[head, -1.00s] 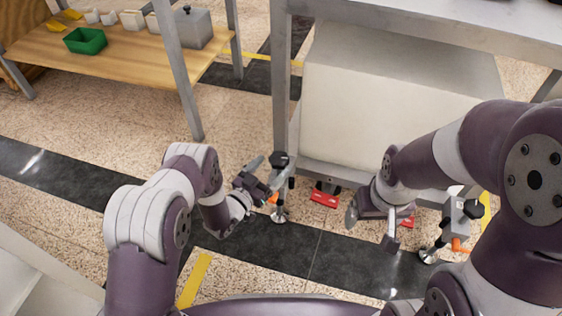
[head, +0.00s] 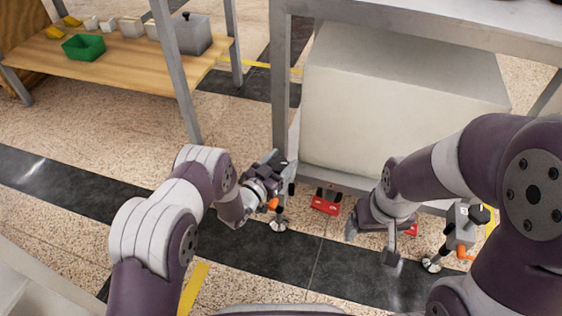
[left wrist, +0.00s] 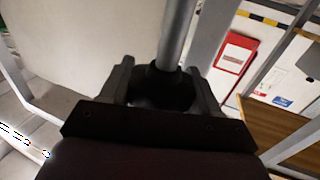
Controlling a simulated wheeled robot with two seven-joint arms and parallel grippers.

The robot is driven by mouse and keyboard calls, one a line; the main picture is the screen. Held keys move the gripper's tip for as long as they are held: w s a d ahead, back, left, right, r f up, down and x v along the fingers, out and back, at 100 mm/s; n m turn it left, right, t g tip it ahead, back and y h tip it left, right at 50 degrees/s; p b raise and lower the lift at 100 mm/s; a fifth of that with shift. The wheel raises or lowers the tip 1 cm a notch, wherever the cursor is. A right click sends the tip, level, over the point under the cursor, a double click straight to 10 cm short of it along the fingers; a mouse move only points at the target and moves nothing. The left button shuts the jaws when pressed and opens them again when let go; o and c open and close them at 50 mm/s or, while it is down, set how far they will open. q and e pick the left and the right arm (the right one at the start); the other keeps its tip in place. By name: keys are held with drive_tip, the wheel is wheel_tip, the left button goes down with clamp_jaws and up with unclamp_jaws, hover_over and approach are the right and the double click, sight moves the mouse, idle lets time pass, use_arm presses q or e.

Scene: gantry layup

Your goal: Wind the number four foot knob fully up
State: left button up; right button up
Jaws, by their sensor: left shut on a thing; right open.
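My left gripper (head: 281,166) is at the top of a levelling foot (head: 279,224) by the left leg of the bench. In the left wrist view its two fingers are shut around a dark round foot knob (left wrist: 163,88), beneath a grey post. In the head view the gripper mostly hides this knob. I cannot read a number on it. An orange part (head: 273,204) shows on this foot's bracket. My right gripper (head: 372,241) is open and empty, low over the floor. A second foot (head: 432,264) with a black knob (head: 480,214) stands to its right.
Red items (head: 326,203) sit under the bench's lower edge, between the two feet. A large pale block (head: 400,110) fills the space under the bench. A wooden shelf (head: 110,62) with a green bin (head: 83,46) stands at upper left. The floor between is clear.

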use_arm(q)
drive_tip(key=shift+n+y, duration=0.3)
drive_tip(key=shift+y, duration=0.1)
drive_tip(key=shift+r+n+t+y+p, duration=0.1)
drive_tip(key=shift+n+t+y+p, duration=0.5)
drive_tip(key=shift+n+t+y, duration=0.45)
drive_tip(key=n+y, duration=0.1)
drive_tip(key=y, duration=0.1)
drive_tip(key=n+t+y, duration=0.1)
drive_tip(key=y, duration=0.1)
drive_tip(key=shift+a+n+y, duration=0.1)
drive_tip(key=shift+n+y, duration=0.15)
drive_tip(key=n+y, duration=0.1)
drive_tip(key=y, duration=0.1)
drive_tip(key=n+y, duration=0.1)
drive_tip(key=shift+a+f+y, duration=0.15)
drive_tip(key=shift+f+y, duration=0.05)
drive_tip(key=shift+y, duration=0.2)
drive_tip(key=shift+a+n+g+y+b, duration=0.15)
drive_tip(key=shift+n+y+b, duration=0.3)
drive_tip(key=shift+n+y, duration=0.55)
drive_tip(key=shift+a+n+g+y+b, duration=0.1)
drive_tip(key=shift+n+y+b, duration=0.45)
drive_tip(key=shift+y, duration=0.75)
drive_tip(key=shift+r+n+y, duration=0.1)
drive_tip(key=shift+n+y, duration=0.2)
drive_tip(key=shift+n, duration=0.05)
drive_tip(key=o, duration=1)
drive_tip(key=shift+w, duration=0.1)
